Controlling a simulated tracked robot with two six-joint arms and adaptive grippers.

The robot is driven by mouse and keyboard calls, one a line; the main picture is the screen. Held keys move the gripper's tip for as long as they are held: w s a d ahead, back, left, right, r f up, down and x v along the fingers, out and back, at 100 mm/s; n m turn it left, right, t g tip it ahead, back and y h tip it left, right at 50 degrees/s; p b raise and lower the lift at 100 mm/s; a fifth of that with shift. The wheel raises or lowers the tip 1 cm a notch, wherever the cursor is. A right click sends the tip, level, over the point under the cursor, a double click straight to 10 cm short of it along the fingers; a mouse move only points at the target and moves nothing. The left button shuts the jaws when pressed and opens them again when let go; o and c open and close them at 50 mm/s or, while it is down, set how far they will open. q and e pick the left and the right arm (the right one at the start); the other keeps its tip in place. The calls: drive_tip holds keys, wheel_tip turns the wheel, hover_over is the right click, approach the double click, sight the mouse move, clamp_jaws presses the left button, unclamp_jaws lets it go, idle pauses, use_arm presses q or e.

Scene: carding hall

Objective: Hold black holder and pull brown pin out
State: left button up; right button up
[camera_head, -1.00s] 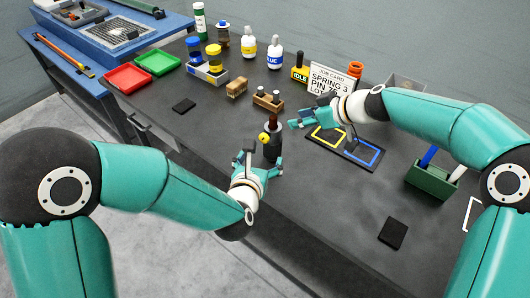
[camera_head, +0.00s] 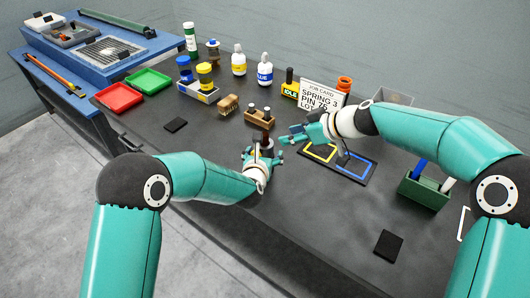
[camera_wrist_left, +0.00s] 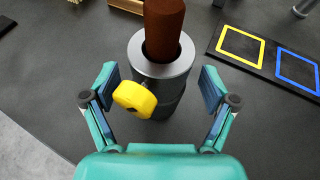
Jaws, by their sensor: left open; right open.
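The black holder (camera_wrist_left: 168,98) stands upright on the dark bench, with a grey ring top and a yellow knob (camera_wrist_left: 134,98) on its side. The brown pin (camera_wrist_left: 163,28) sits upright in the holder's hole; its top is cut off in the left wrist view. In the head view the pin (camera_head: 267,141) shows above my left gripper. My left gripper (camera_wrist_left: 158,88) is open, its fingers on either side of the holder, with gaps. My right gripper (camera_head: 290,137) is open and empty, just right of the pin and apart from it.
A black board with yellow and blue frames (camera_head: 340,163) lies right of the holder. A small wooden block with pegs (camera_head: 259,117) and a job card (camera_head: 321,96) stand behind. A green box (camera_head: 424,190) is at right. The front bench is mostly clear.

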use_arm(q)
drive_tip(key=shift+w+d+f, duration=0.1)
drive_tip(key=shift+w+f, duration=0.1)
drive_tip(key=shift+w, duration=0.3)
clamp_jaws()
idle(0.6)
